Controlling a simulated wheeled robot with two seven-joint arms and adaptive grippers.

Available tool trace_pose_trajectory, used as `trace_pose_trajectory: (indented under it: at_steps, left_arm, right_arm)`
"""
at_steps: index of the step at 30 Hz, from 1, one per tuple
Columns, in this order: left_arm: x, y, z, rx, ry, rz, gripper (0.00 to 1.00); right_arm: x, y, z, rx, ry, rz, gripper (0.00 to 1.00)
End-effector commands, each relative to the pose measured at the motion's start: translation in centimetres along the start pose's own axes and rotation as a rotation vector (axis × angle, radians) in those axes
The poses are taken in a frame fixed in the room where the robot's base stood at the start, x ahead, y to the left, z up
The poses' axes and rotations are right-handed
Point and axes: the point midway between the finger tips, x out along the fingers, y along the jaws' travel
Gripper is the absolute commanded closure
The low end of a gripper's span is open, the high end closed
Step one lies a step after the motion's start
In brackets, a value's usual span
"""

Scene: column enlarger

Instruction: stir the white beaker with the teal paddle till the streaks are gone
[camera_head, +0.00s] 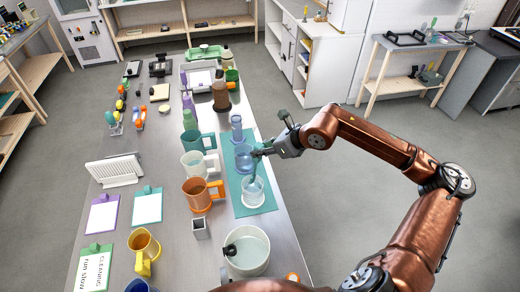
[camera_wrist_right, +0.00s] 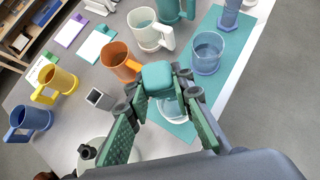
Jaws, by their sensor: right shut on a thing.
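The white beaker (camera_head: 253,195), clear-walled with a white foot, stands on a teal mat (camera_head: 262,208). It also shows in the right wrist view (camera_wrist_right: 172,108), partly hidden behind the paddle's grip. My right gripper (camera_head: 268,151) is above the beaker, shut on the teal paddle (camera_head: 254,169), whose block-shaped grip (camera_wrist_right: 157,77) sits at its fingertips. The paddle points down to the beaker's mouth, its lower end seemingly inside. I cannot make out streaks in the liquid at this size. My left gripper is not in view.
A blue beaker (camera_head: 243,158) stands just behind the white one on the mat. An orange jug (camera_head: 198,194) and a pale jug (camera_head: 194,165) stand to the left. A white tub (camera_head: 248,262) stands in front. The floor right of the table is clear.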

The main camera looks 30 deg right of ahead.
Motion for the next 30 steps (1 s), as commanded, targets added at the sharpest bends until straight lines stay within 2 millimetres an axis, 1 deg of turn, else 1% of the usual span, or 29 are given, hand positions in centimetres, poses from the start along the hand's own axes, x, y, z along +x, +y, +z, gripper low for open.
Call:
trace_pose_trajectory:
  at_steps: [1,3,30]
  left_arm:
    - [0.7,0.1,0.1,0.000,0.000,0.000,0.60]
    - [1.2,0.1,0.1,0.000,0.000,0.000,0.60]
    - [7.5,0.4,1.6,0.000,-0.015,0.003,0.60]
  right_arm:
    - [0.5,0.0,-0.5,0.000,0.000,0.000,1.00]
    - [0.9,0.0,-0.9,0.000,0.000,0.000,1.00]
    - [5.5,0.0,-6.0,0.000,0.001,0.000,1.00]
